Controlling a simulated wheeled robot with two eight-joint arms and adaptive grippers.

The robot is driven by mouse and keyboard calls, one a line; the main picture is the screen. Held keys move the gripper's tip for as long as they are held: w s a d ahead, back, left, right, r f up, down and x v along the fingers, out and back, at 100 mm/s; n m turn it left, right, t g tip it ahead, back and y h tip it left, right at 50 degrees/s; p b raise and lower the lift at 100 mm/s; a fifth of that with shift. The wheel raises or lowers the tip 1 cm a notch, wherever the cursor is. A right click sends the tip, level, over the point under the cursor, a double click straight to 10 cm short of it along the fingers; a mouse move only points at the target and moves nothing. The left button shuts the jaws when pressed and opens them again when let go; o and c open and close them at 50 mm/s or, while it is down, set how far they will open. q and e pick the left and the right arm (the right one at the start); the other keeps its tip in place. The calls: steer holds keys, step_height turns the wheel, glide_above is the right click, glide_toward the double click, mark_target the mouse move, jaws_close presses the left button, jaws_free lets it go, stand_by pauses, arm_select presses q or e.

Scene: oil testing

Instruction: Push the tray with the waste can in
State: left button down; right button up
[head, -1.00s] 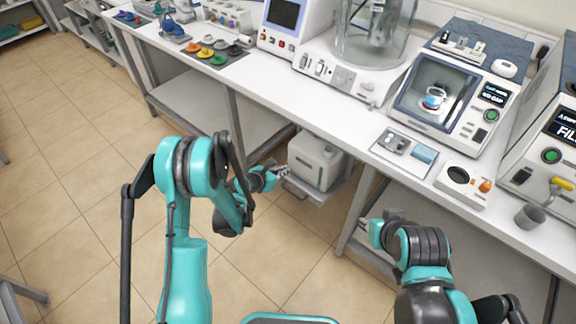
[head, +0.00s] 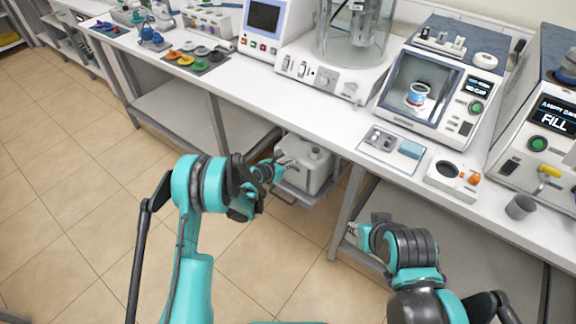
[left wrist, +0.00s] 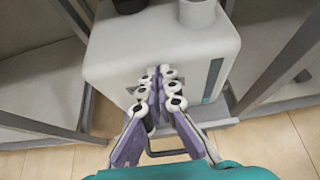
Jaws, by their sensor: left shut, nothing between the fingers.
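The white waste can (head: 308,168) stands on a grey pull-out tray (head: 318,199) under the bench in the head view. In the left wrist view the can (left wrist: 160,48) fills the upper middle, and the tray (left wrist: 215,110) shows below it with a dark handle (left wrist: 165,153). My left gripper (head: 282,164) is at the can's front left side; its fingers (left wrist: 160,85) are shut and empty, in front of the can's face. Contact cannot be told. My right gripper (head: 352,232) is low by the bench leg, away from the tray; its finger state is unclear.
Bench legs (head: 346,208) flank the tray. A lower shelf (head: 180,114) lies left of it. The tiled floor (head: 80,190) is open at left.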

mark_target(295, 157)
arm_select(q)
steer(key=w+d, duration=0.1)
steer(key=w, duration=0.1)
steer(key=w+d, duration=0.1)
steer(key=shift+w+d, duration=0.35)
steer(key=shift+w, duration=0.05)
steer(key=shift+s+a, duration=0.1)
